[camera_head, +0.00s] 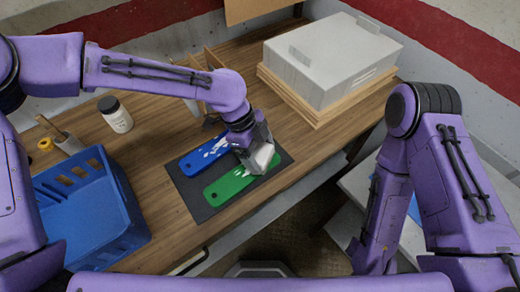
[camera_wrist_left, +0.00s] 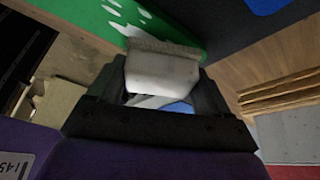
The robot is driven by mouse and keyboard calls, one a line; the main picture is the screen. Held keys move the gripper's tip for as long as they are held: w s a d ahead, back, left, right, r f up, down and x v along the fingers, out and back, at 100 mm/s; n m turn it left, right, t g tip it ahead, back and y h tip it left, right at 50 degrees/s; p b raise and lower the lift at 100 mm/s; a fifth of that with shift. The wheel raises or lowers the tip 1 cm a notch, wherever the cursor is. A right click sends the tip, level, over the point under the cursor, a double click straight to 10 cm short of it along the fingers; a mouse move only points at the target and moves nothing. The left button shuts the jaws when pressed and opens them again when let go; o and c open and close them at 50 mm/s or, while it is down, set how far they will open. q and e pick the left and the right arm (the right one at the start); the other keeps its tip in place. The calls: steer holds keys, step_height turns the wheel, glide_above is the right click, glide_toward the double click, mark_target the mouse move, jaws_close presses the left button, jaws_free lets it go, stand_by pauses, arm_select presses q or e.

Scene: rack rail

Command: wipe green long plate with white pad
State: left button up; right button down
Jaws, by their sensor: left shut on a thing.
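The green long plate (camera_head: 228,186) lies on a dark mat (camera_head: 203,210) on the wooden table, with white marks on its surface. It also shows at the top of the left wrist view (camera_wrist_left: 92,18), with white marks on it. My left gripper (camera_head: 256,148) is shut on the white pad (camera_head: 262,158), over the right end of the green plate. In the left wrist view the pad (camera_wrist_left: 162,72) sits between the fingers, its fuzzy edge at or very near the plate; I cannot tell if they touch. My right gripper is not in view.
A blue plate (camera_head: 192,160) with white marks lies behind the green one on the mat. A blue crate (camera_head: 92,205) and a dark-lidded jar (camera_head: 115,115) stand to the left. A grey box (camera_head: 335,60) on wooden boards stands at back right.

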arm_select(q)
steer(key=shift+f, duration=0.55)
